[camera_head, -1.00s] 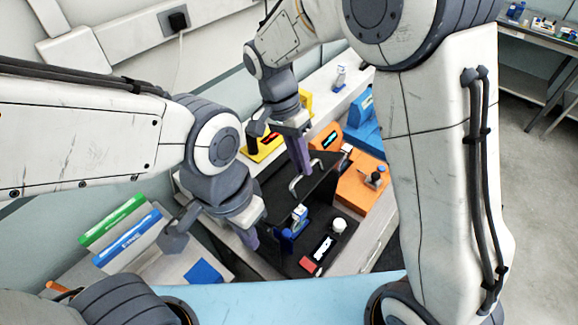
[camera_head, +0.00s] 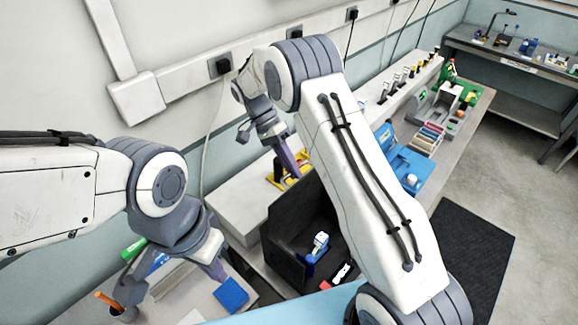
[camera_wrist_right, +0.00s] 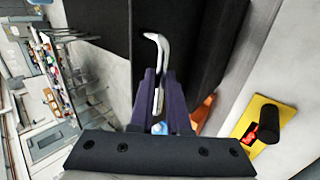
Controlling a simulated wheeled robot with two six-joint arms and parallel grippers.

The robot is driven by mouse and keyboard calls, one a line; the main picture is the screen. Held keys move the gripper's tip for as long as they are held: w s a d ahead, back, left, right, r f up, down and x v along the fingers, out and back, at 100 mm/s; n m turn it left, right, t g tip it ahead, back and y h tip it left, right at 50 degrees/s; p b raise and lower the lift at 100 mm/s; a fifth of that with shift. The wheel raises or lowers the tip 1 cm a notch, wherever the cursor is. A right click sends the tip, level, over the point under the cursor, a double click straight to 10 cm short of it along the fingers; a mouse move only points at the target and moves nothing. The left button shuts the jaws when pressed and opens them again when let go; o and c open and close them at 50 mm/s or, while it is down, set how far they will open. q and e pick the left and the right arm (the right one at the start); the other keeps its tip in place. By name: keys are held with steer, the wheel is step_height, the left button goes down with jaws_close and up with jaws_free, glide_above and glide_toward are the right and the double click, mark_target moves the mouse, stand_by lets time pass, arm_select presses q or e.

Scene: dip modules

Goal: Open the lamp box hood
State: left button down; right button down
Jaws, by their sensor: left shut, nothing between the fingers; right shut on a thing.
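The black lamp box hood (camera_head: 290,212) stands steeply raised at the back of the dark lamp box in the head view. Its pale bar handle (camera_wrist_right: 158,48) shows in the right wrist view, attached to the black hood panel (camera_wrist_right: 195,40). My right gripper (camera_head: 294,172) is at the hood's upper edge, shut on the handle; its purple fingers (camera_wrist_right: 161,95) flank the bar. My left gripper (camera_head: 217,271) is shut and empty, left of the box. A blue and white device (camera_head: 318,246) stands inside the box. My right arm hides the box's right side.
A yellow item (camera_head: 284,180) lies behind the hood. A blue block (camera_head: 231,294) lies near my left gripper, with a dark cup (camera_head: 124,311) further left. A blue case (camera_head: 404,164) is right of my right arm. A dark floor mat (camera_head: 470,250) lies at the right.

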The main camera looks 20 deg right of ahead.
steer(key=shift+w+a+f, duration=0.15)
steer(key=shift+w+f, duration=0.05)
steer(key=shift+w, duration=0.3)
steer(key=shift+a, duration=0.15)
steer(key=c, duration=1.1)
jaws_free()
steer(key=shift+c, duration=0.2)
steer(key=shift+o, duration=1.3)
steer(key=shift+w+a+f, duration=0.1)
steer(key=shift+w+a, duration=0.05)
steer(key=shift+w, duration=0.1)
steer(key=shift+p, duration=0.3)
steer(key=shift+s+d, duration=0.1)
steer(key=shift+d, duration=0.1)
